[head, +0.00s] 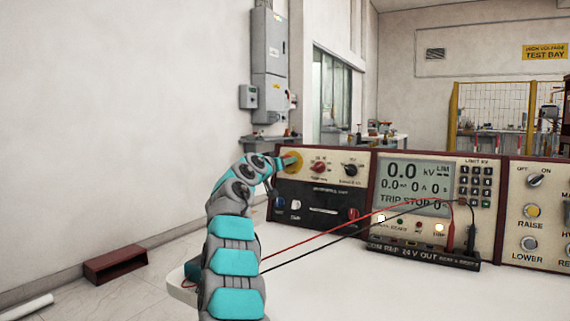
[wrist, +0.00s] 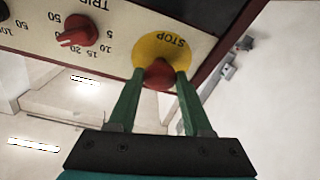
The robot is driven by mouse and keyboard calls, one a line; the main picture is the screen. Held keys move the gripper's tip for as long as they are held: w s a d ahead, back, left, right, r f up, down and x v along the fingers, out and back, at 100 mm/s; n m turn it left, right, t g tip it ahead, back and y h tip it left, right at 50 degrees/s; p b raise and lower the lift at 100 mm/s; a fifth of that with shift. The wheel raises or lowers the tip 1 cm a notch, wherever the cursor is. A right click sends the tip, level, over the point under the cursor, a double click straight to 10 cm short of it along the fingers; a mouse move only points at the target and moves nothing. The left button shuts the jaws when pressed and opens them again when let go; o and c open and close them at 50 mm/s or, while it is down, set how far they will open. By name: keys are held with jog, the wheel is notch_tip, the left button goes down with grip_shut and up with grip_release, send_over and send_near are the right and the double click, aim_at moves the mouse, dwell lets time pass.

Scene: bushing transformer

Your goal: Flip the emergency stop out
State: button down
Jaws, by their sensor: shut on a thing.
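The emergency stop is a red button (wrist: 159,75) on a yellow disc (wrist: 176,44) marked STOP, seen in the wrist view at the corner of the cream panel. My gripper (wrist: 156,84) has its two green fingers on either side of the red button, shut on it. In the head view the yellow disc (head: 293,160) shows at the panel's upper left. There my gripper (head: 284,163) reaches it from the left, and the red button is hidden.
A red TRIP knob (wrist: 78,33) sits beside the disc. The test console (head: 420,185) has a display, keys and more knobs. Red and black leads (head: 340,228) cross in front of it above the white table (head: 370,285).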

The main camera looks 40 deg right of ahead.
jog(key=shift+a, duration=0.1)
jog(key=shift+c, duration=1.5)
grip_release()
jog(key=shift+a, duration=0.1)
jog(key=b+v, duration=0.5)
jog(key=v, duration=0.2)
jog(key=shift+s+a, duration=0.2)
jog(key=shift+a, duration=0.15)
